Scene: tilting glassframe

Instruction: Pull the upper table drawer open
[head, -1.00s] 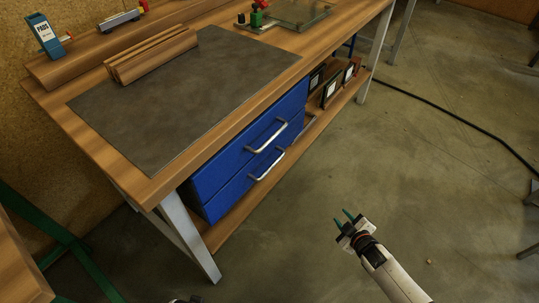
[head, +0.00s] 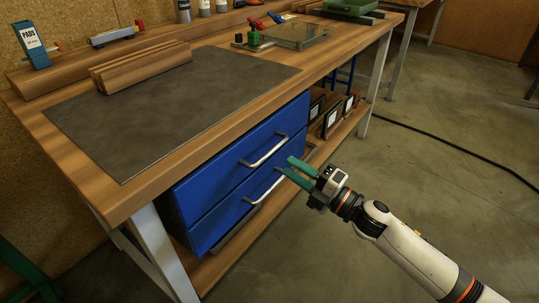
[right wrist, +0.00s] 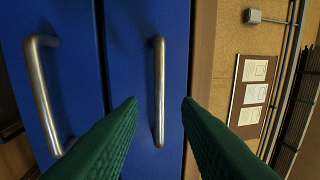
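The upper table drawer (head: 240,150) is a blue front under the tabletop and looks shut. Its silver bar handle (head: 264,151) also shows upright in the right wrist view (right wrist: 158,92). My right gripper (head: 289,167) has green fingers, open and empty, pointing at the drawer fronts. In the right wrist view the upper handle lies ahead, in the gap between the fingertips (right wrist: 160,101), with no contact visible. The lower drawer's handle (right wrist: 45,95) is left of the fingers there. My left gripper is not in view.
The workbench top (head: 235,115) carries a dark mat (head: 170,100) with wooden strips (head: 140,66). A lower shelf (head: 345,125) holds dark framed items (head: 331,117) right of the drawers. The floor in front of the bench is clear, apart from a black cable (head: 440,145).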

